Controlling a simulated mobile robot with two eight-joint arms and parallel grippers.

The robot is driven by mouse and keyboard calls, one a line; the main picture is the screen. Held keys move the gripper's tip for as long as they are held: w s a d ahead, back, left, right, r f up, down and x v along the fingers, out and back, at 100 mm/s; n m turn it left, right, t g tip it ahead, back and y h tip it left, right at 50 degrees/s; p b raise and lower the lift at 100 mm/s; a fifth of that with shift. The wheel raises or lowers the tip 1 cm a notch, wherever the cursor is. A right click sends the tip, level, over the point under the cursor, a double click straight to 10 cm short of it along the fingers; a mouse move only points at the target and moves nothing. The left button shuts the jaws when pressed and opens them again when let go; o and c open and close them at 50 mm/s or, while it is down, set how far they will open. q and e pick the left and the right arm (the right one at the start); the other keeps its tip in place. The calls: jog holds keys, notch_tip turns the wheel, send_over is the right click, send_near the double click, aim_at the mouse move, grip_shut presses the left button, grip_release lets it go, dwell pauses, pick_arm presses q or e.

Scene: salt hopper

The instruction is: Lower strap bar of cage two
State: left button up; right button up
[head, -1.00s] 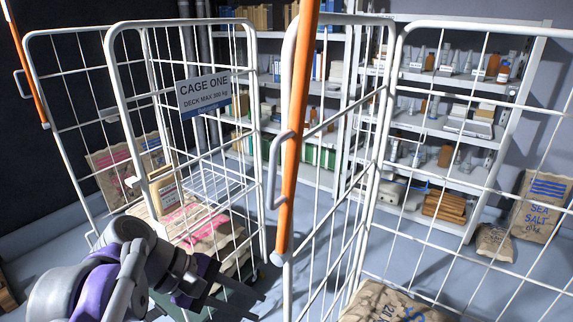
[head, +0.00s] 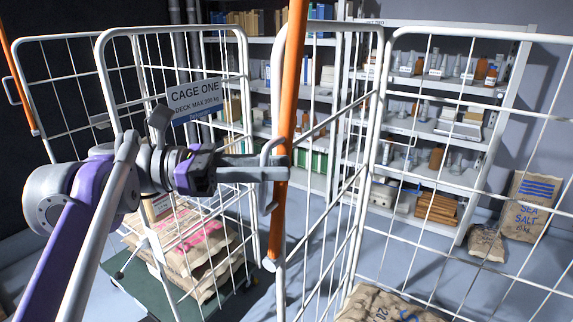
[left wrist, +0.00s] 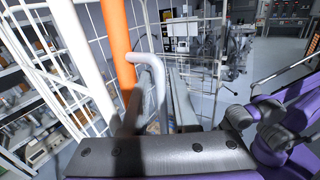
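The orange strap bar (head: 292,95) of the near cage stands nearly upright along the white frame post (head: 325,120). A pale grey loop handle (head: 268,207) sticks out from its side. My left gripper (head: 285,167) is at this handle, its fingers pointing right and reaching the bar. In the left wrist view, the loop handle (left wrist: 150,62) shows between the two parted fingers (left wrist: 155,105), with the orange bar (left wrist: 117,40) just to the left. The fingers look open around the handle; contact is unclear. My right gripper is in neither view.
Cage one, with its sign (head: 194,98), stands at left with stacked sacks (head: 190,240) and its own orange bar (head: 22,85). A sack (head: 380,303) lies inside the near cage. Shelves (head: 440,125) stand behind; salt sacks (head: 530,205) are at right.

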pick_arm(q)
jog(key=shift+d, duration=1.25)
grip_shut()
dwell(0.5)
